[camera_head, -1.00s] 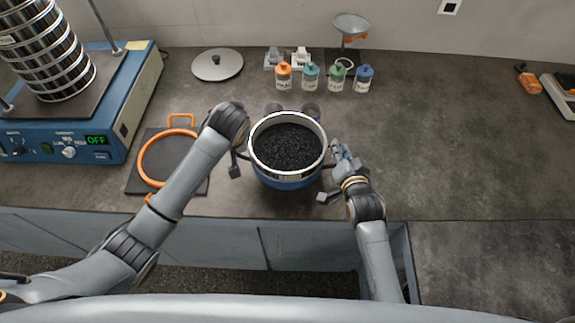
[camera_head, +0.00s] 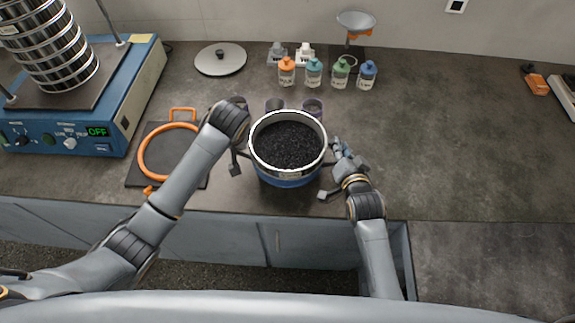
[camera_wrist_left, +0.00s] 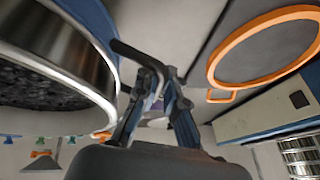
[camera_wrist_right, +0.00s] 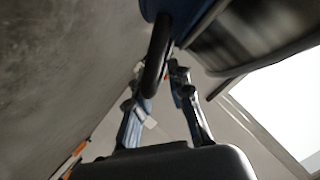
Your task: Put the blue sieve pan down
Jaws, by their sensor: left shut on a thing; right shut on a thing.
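The blue sieve pan (camera_head: 287,180) is in the middle of the head view, near the counter's front edge. A steel sieve (camera_head: 259,155) sits on it, filled with dark granules (camera_head: 289,146). My left gripper (camera_head: 240,155) is shut at the pan's left side; the left wrist view shows its fingers (camera_wrist_left: 152,90) on a dark handle. My right gripper (camera_head: 332,180) is shut on a dark handle at the right side, which also shows in the right wrist view (camera_wrist_right: 157,55). The pan looks level. Whether its bottom touches the counter is hidden.
An orange ring (camera_head: 146,165) on a dark mat lies left of the pan. Beyond that is the blue shaker (camera_head: 75,125) with a sieve stack (camera_head: 55,60). Several bottles (camera_head: 314,72), a lid (camera_head: 220,60) and a scale stand behind.

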